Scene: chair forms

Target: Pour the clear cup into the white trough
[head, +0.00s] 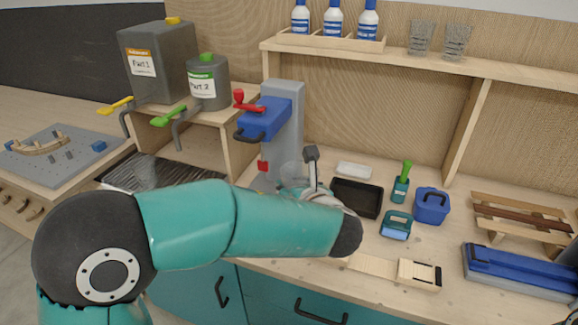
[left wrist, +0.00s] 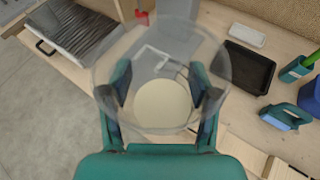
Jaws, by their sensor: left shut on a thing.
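The clear cup (left wrist: 205,42) fills the middle of the left wrist view, with a pale cream disc low inside it, either its contents or its base. My left gripper (left wrist: 160,98) is shut on the cup, one teal finger on each side. In the head view my own arm hides most of that gripper and the cup. A small white oblong piece (head: 353,170), seemingly the white trough, lies behind the black tray. It also shows in the left wrist view (left wrist: 248,35), up and right of the cup, apart from it. My right gripper is in neither view.
A black tray (head: 357,197) sits right of my gripper. Beyond it are a teal holder (head: 400,189), a teal-handled tool (head: 396,225) and a blue box (head: 431,206). A blue-and-grey press (head: 283,125) stands behind. A dark ribbed rack (left wrist: 72,32) is at left.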

